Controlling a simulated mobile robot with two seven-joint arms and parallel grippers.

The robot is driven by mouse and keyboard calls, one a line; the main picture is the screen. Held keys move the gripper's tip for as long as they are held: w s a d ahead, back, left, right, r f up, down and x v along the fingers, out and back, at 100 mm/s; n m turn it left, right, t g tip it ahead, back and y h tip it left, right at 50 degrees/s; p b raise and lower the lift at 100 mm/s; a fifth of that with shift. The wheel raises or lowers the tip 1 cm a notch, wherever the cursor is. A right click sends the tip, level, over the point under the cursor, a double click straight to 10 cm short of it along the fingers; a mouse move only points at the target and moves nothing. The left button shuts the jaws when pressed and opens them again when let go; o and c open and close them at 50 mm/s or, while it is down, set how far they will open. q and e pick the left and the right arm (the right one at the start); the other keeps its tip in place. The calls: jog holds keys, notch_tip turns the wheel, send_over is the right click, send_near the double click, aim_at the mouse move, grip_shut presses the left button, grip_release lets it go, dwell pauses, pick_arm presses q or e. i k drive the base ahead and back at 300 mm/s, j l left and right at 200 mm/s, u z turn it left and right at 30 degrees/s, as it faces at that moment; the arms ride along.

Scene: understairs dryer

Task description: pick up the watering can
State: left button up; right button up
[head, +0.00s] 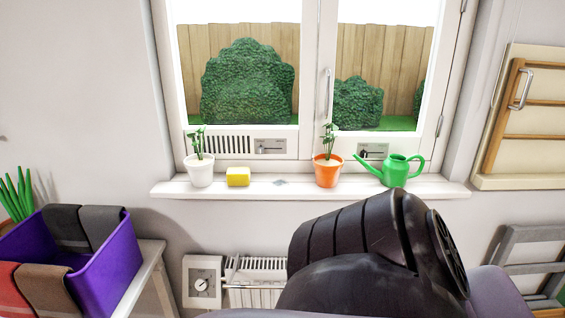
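The green watering can (395,171) stands upright on the white window sill (240,187), toward its right end. Its spout points left and its handle is on the right. The spout tip is close to the orange plant pot (327,172). Nothing is touching the can's handle. Neither of my grippers shows in the head view.
A white plant pot (199,170) and a yellow block (238,177) stand further left on the sill. A radiator (258,272) is below. A purple bin (112,262) with cloths over its rim is at lower left. A folded wooden rack (530,140) hangs at right.

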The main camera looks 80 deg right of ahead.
aim_at(394, 172)
jog(key=z, duration=3.25)
